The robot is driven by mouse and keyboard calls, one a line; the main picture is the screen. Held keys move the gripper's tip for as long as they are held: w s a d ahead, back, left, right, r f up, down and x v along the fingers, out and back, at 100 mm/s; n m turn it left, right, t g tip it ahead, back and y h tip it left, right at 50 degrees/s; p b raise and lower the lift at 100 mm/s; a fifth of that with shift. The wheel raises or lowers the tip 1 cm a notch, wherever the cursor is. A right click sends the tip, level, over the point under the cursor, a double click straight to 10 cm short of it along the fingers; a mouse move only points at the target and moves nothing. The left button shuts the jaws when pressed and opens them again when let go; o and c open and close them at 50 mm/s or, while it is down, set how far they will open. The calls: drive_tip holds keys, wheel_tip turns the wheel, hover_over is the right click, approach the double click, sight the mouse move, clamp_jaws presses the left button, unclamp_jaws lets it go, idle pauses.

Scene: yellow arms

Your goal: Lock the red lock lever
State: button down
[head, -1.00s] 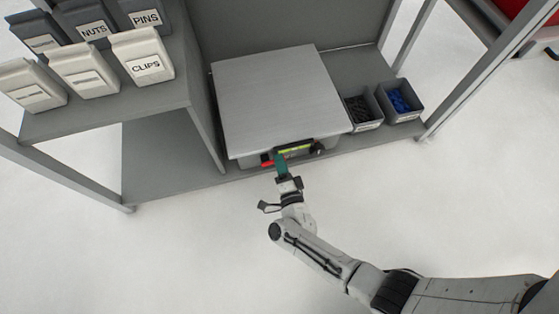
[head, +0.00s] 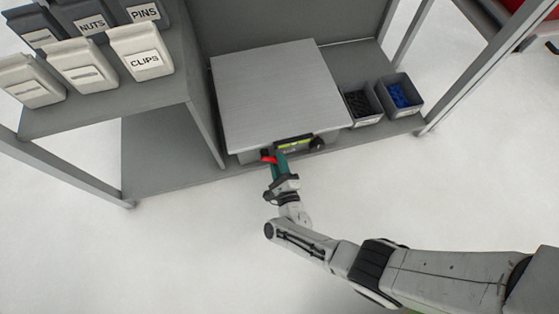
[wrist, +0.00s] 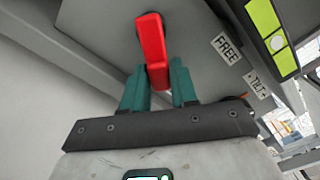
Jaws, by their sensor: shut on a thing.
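The red lock lever (wrist: 151,43) is on the front face of a grey box-like device with a flat plate on top. In the wrist view its pivot end is at the top and its lower end lies between my gripper's two green fingers (wrist: 159,88), which are shut on it. A "FREE" label (wrist: 225,48) is to the right of the lever. In the head view the lever (head: 268,159) shows as a small red piece at the device's front left, with my gripper (head: 279,166) at it. The lever's lower tip is partly hidden by the fingers.
The device's flat plate (head: 270,95) sits on the shelf. Two small bins (head: 401,95) stand at the right. A shelf post rises at the left, below labelled bins.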

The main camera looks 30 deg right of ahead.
drive_tip(key=shift+a+f+m, duration=0.15)
drive_tip(key=shift+f+m, duration=0.15)
drive_tip(key=shift+m, duration=0.5)
drive_tip(key=c, duration=1.2)
unclamp_jaws()
drive_tip(key=shift+c, duration=0.2)
drive_tip(key=p+v, duration=0.1)
drive_tip(key=v, duration=0.9)
drive_tip(key=shift+s+a, duration=0.15)
drive_tip(key=shift+s, duration=0.2)
